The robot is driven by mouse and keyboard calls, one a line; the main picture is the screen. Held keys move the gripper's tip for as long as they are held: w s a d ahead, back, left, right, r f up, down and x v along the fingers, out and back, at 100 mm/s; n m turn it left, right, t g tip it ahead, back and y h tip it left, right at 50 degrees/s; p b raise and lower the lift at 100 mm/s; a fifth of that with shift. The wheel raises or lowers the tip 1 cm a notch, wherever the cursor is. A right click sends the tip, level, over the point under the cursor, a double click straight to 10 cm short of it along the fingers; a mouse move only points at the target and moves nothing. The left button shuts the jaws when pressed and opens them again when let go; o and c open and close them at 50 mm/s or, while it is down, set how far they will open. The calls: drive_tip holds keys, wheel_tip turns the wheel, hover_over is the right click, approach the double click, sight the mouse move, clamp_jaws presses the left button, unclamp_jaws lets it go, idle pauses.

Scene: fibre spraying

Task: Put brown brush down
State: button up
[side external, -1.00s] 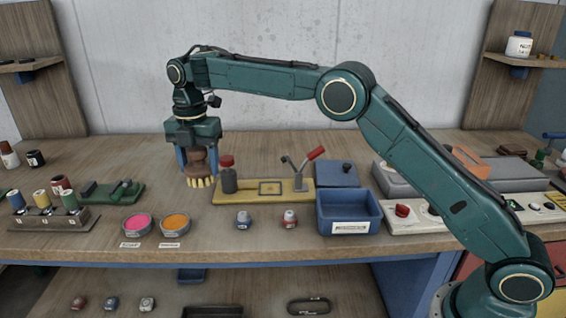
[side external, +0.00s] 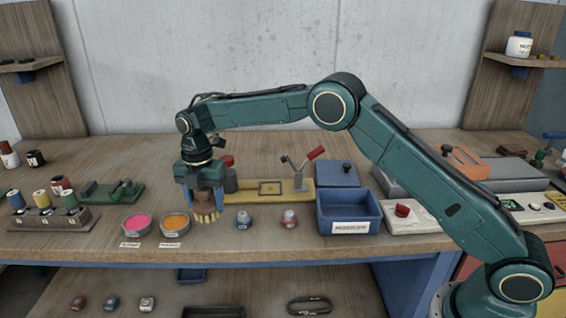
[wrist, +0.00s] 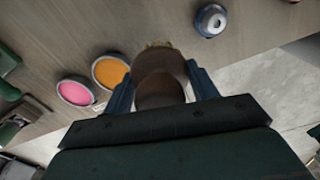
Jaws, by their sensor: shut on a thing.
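The brown brush (side external: 205,203), with pale yellow bristles pointing down, is between the blue fingers of my gripper (side external: 205,200). My gripper is shut on it, just right of the orange dish. In the wrist view the brush (wrist: 160,78) is upright between the fingers (wrist: 158,88), with its bristles mostly hidden behind its body. The bristles are at or close to the bench top; I cannot tell if they touch.
A pink dish (side external: 137,224) and an orange dish (side external: 174,224) are just left of the brush. Two small capped pots (side external: 243,219) (side external: 289,219) and a blue bin (side external: 349,212) are to the right. A yellow board (side external: 270,190) with levers is behind. The bench front edge (side external: 250,262) is near.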

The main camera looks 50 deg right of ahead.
sight(207, 214)
drive_tip(key=shift+f, duration=2.15)
drive_tip(key=shift+f, duration=0.15)
drive_tip(key=o, duration=0.9)
wheel_tip(207, 214, up, 12)
drive_tip(key=shift+r, duration=0.2)
